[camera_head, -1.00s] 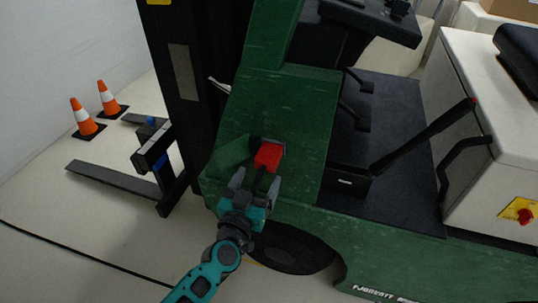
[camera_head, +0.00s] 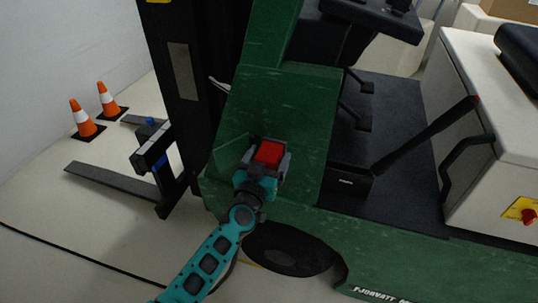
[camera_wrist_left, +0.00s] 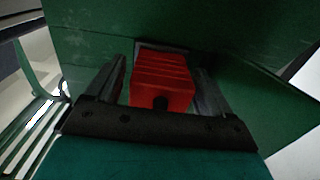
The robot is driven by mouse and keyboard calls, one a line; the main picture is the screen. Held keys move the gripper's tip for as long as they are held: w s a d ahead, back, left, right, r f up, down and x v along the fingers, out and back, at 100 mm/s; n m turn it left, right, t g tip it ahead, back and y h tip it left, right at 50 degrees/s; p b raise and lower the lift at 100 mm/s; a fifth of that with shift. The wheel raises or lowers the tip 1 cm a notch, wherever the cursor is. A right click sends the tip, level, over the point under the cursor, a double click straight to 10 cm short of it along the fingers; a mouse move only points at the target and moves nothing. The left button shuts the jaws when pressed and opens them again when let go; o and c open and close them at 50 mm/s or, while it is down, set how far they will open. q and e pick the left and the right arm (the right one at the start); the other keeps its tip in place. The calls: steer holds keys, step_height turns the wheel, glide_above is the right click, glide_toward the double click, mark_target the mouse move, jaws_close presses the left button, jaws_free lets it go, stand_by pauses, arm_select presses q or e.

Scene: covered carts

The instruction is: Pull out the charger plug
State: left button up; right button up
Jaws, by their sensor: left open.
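The red charger plug (camera_head: 269,153) sits at a recess in the green side of the forklift (camera_head: 290,110). In the left wrist view the plug (camera_wrist_left: 162,80) is a ribbed red block with a dark round spot on its near end. My left gripper (camera_head: 267,158) has its open fingers on either side of the plug. In the left wrist view the left gripper (camera_wrist_left: 160,85) shows a narrow gap between the plug and each finger. The plug's far end is hidden in the dark recess. My right gripper is not in view.
Dark forks (camera_head: 112,185) reach out to the left, near two orange cones (camera_head: 83,118). A black lever (camera_head: 425,135) rises from the forklift's dark floor. A red knob on a yellow plate (camera_head: 527,214) is at the right. A dark cable (camera_head: 75,255) lies on the floor.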

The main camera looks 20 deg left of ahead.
arm_select(q)
steer(key=shift+w+r, duration=0.3)
steer(key=shift+r, duration=0.1)
steer(key=shift+p, duration=0.3)
stand_by(0.9)
steer(key=shift+c, duration=0.5)
steer(key=shift+r, duration=0.1)
steer(key=c, duration=1.2)
steer(key=shift+s+f+p, duration=0.25)
steer(key=shift+s+p, duration=0.05)
steer(key=shift+p, duration=0.1)
